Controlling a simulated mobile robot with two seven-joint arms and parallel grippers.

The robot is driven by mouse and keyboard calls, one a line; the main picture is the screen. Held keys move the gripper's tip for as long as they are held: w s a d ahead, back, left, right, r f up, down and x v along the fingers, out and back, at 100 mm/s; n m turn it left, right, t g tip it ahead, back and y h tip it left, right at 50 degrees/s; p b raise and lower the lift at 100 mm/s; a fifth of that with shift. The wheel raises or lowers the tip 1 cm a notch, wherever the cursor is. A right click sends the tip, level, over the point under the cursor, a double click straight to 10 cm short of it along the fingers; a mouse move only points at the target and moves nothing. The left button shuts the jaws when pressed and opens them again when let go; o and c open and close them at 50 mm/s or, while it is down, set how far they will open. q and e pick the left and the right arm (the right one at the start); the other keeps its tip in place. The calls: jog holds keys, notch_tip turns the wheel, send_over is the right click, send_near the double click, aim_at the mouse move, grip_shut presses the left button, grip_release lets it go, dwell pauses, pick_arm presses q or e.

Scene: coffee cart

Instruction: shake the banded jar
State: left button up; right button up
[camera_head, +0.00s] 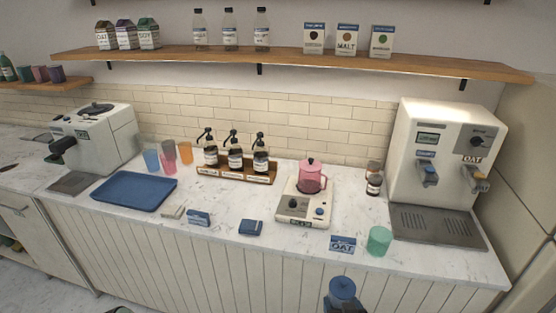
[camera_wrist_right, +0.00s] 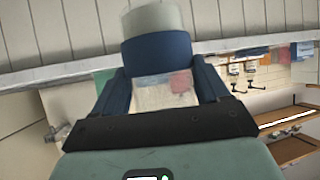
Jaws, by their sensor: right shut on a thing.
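The banded jar (camera_head: 342,287) is off the counter, in front of its front edge at the bottom of the head view, with its blue round top showing. In the right wrist view the jar (camera_wrist_right: 155,48) shows a pale end and a broad dark-blue band. My right gripper (camera_wrist_right: 163,85) is shut on it, a dark-blue finger on each side. In the head view my right gripper (camera_head: 345,308) is mostly cut off by the bottom edge. My left gripper cannot be made out.
The marble counter (camera_head: 290,232) holds a blue tray (camera_head: 134,190), a pump-bottle rack (camera_head: 238,176), a scale (camera_head: 302,209) with a pink pitcher (camera_head: 312,177), small dark jars (camera_head: 374,184), a green cup (camera_head: 379,240) and a dispenser (camera_head: 445,155). Open space lies before the counter.

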aim_at(343, 289)
jog(key=r, duration=0.6)
jog(key=shift+w, duration=0.4)
jog(key=shift+s+r, duration=0.2)
jog(key=shift+s, duration=0.15)
jog(key=f, duration=0.6)
jog(key=shift+s+a+f, duration=0.1)
jog(key=shift+s+f, duration=0.1)
jog(key=shift+f, duration=0.05)
jog(key=shift+w+r, duration=0.1)
jog(key=shift+w, duration=0.25)
jog(key=shift+s, duration=0.1)
jog(key=shift+r, duration=0.1)
